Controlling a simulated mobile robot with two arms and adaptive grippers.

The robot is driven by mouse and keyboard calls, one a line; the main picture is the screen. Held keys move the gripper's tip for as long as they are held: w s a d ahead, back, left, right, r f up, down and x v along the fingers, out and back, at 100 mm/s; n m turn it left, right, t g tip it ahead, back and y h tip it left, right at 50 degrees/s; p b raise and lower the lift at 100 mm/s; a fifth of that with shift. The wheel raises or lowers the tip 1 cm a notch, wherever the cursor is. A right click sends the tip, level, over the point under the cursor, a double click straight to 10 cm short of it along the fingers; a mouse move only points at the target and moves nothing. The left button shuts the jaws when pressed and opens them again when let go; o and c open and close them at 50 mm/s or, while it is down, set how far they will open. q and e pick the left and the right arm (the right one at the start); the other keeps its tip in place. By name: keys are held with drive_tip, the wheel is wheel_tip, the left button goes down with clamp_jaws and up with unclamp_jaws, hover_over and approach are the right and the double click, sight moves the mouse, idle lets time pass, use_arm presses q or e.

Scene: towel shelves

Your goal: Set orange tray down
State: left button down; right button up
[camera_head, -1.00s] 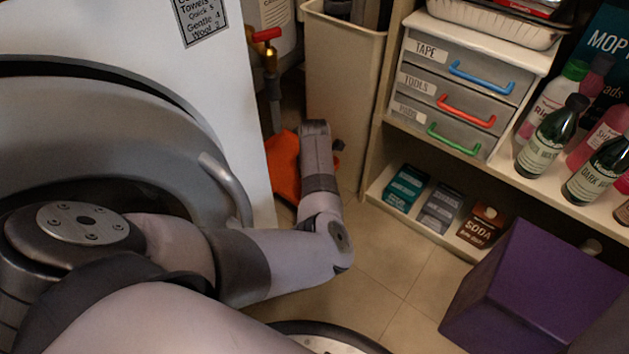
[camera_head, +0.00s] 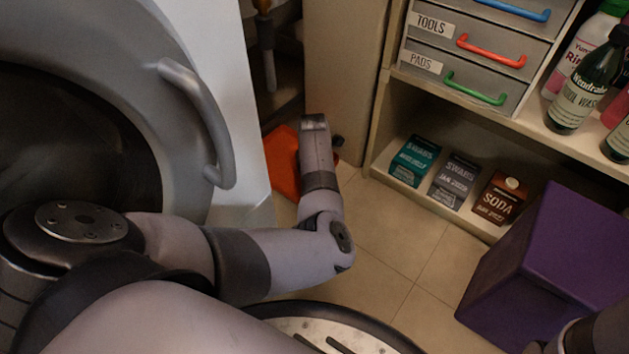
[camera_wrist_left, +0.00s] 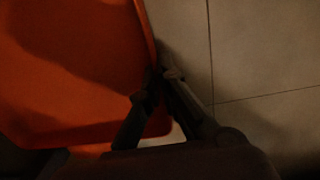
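The orange tray (camera_head: 283,163) is low by the floor, between the white machine and the shelf unit, partly hidden by my left wrist. In the left wrist view the orange tray (camera_wrist_left: 75,75) fills the left side, with its rim running down to my left gripper (camera_wrist_left: 160,78). The fingers close on that rim, one on each side. I cannot tell whether the tray touches the floor.
A front-loading machine with a round door and handle (camera_head: 205,120) stands at the left. A shelf unit (camera_head: 380,185) with drawers, bottles and small boxes stands at the right. A purple box (camera_head: 560,250) is on the floor. Tiled floor (camera_head: 385,250) is clear between.

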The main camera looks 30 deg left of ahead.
use_arm(q)
drive_tip(key=shift+f, duration=0.1)
drive_tip(key=c, duration=2.3)
unclamp_jaws()
drive_tip(key=shift+f, duration=0.15)
drive_tip(key=o, duration=0.5)
